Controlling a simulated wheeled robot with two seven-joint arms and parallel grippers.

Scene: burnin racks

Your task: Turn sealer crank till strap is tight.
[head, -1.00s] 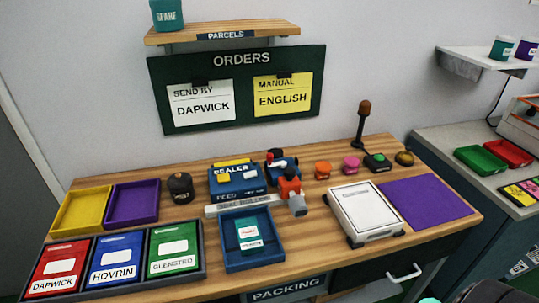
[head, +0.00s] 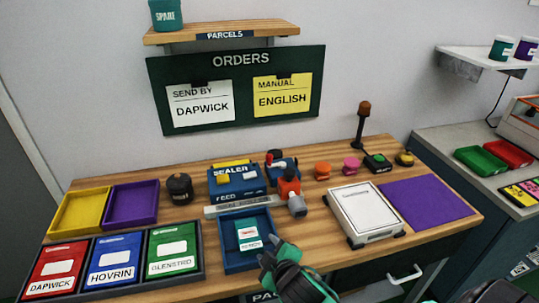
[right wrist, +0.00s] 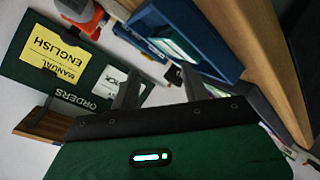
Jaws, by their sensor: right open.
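The blue sealer (head: 236,182) stands at the back middle of the table, with a yellow part on top and "FEED" on its front. Beside its right end is a blue unit with red and white parts (head: 281,163); I cannot tell whether this is the crank. An orange-red piece with a grey end (head: 290,191) stands just in front of that unit. No strap can be made out. My right gripper (head: 267,252) is open and empty at the front right of the blue tray (head: 229,265). In the right wrist view, its fingers (right wrist: 160,88) point towards the tray and order board. My left gripper is out of view.
A teal packet (head: 249,234) lies in the blue tray. A white box (head: 365,212) and purple mat (head: 425,198) lie to the right. Orange and pink knobs (head: 322,171) stand behind.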

